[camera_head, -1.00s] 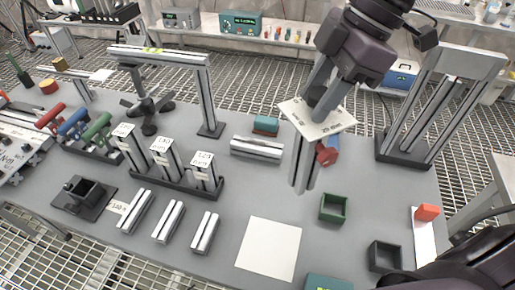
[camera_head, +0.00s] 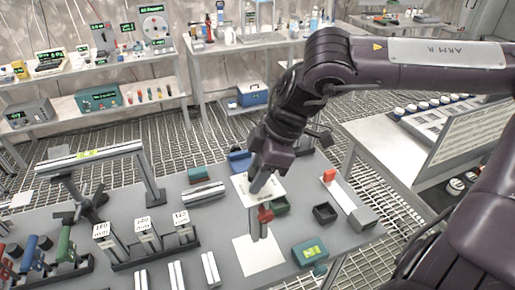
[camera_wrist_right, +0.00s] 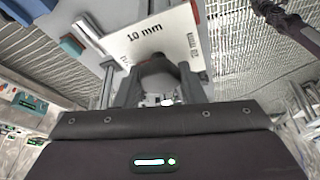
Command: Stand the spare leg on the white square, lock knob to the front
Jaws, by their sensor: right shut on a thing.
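My right gripper (camera_head: 258,184) is shut on the top of the spare leg (camera_head: 262,230), which it holds roughly upright. A white plate (camera_head: 246,190) sits around the leg's top; in the wrist view the plate (camera_wrist_right: 165,38) reads "10 mm". The red lock knob (camera_head: 265,214) shows on the leg's side toward the head camera. The white square (camera_head: 258,258) lies flat on the grey table. The leg's lower end appears over the far part of the square; I cannot tell whether it touches. My left gripper is out of view.
A teal box (camera_head: 310,252) sits right of the square. Silver bars (camera_head: 211,269) lie to its left. Labelled posts (camera_head: 146,235) stand farther left.

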